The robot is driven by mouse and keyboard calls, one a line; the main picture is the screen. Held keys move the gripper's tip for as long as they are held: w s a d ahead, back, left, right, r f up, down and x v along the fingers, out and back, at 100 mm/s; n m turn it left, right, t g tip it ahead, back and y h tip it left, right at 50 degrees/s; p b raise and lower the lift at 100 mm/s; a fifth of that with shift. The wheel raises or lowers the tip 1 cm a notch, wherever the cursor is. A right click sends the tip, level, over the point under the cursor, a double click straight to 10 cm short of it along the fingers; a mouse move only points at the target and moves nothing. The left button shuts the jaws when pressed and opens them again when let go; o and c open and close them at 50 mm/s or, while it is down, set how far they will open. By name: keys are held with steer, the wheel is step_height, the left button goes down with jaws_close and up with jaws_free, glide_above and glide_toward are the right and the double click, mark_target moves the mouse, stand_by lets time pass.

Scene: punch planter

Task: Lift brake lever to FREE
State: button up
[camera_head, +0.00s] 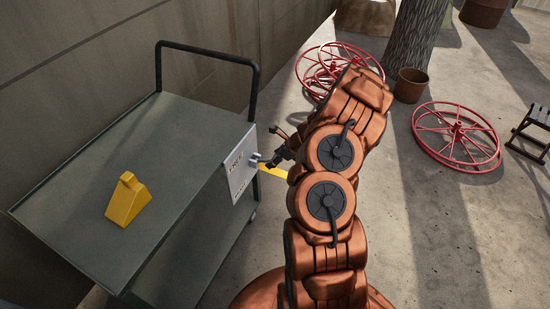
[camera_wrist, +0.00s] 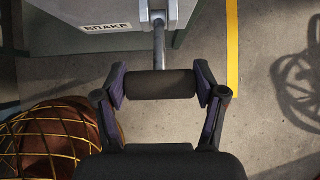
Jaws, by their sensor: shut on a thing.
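The brake lever shows in the wrist view as a grey metal rod (camera_wrist: 159,48) ending in a dark cylindrical grip (camera_wrist: 161,84). The rod comes from a pale bracket (camera_wrist: 158,14) on the cart's side, beside a white label reading BRAKE (camera_wrist: 107,28). My gripper (camera_wrist: 161,87) has a finger pad against each end of the dark grip and is shut on it. In the head view my gripper (camera_head: 275,155) is at the white panel (camera_head: 239,166) on the cart's right end, and the lever is mostly hidden there. No FREE marking is readable.
The green-grey cart (camera_head: 185,135) carries a yellow wedge-shaped block (camera_head: 127,200) and has a black push handle (camera_head: 207,51). Red spoked wheels (camera_head: 457,137), a tree trunk (camera_head: 415,40) and a rusty bucket (camera_head: 411,85) stand beyond my arm. A yellow line (camera_wrist: 233,50) marks the floor.

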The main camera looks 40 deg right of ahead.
steer(key=shift+w+a+r, duration=0.15)
steer(key=shift+a+r, duration=0.05)
steer(key=o, duration=1.5)
steer(key=shift+a, duration=0.1)
steer(key=shift+o, duration=0.9)
steer(key=shift+f, duration=0.1)
steer(key=shift+d, duration=0.25)
steer(key=v, duration=1.2)
